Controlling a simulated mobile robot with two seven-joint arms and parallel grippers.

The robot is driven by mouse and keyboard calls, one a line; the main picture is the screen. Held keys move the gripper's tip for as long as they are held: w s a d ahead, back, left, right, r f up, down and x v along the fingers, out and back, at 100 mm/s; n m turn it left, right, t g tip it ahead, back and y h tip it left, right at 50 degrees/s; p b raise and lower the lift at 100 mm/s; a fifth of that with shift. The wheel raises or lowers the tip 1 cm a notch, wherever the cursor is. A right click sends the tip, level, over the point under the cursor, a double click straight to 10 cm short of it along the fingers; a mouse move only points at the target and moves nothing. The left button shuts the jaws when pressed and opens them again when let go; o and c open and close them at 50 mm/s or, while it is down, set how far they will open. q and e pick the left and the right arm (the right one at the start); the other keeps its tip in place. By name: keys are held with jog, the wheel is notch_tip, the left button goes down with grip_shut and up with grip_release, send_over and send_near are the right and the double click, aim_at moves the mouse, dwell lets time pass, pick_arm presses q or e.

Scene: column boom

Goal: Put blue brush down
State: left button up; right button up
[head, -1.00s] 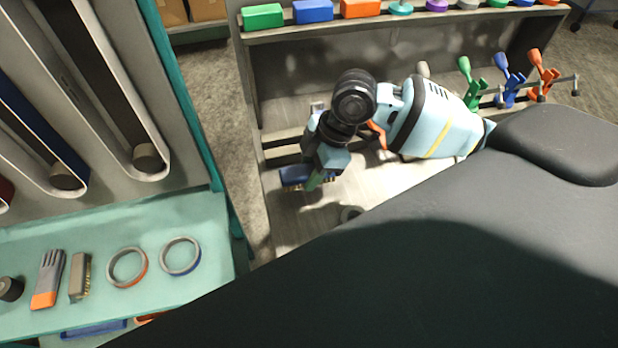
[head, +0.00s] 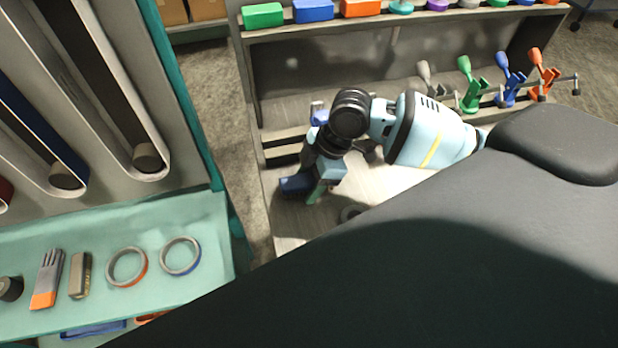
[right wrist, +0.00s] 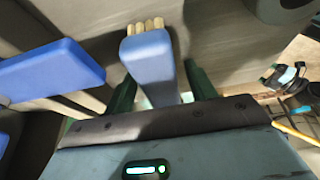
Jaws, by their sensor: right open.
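The blue brush (head: 296,186) sits at the left end of the workbench, beside my right gripper (head: 318,188). In the right wrist view the brush (right wrist: 149,58) shows its blue back and pale bristles at the far end. It lies between the two green fingers of my right gripper (right wrist: 160,80), with a visible gap on the right side. The fingers are open. The brush's underside is hidden, so I cannot tell whether it touches the bench. My left gripper is out of view.
A larger blue block (right wrist: 55,74) lies left of the brush in the right wrist view. Green, blue and orange clamps (head: 505,85) stand at the bench's back right. A teal shelf (head: 205,222) with gloves, a brush and two rings is at left. Clear bench (head: 392,178) lies right of the gripper.

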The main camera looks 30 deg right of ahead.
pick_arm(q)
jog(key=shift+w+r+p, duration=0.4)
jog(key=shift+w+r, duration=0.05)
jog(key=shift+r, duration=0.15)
pick_arm(e)
jog(key=v, duration=1.2)
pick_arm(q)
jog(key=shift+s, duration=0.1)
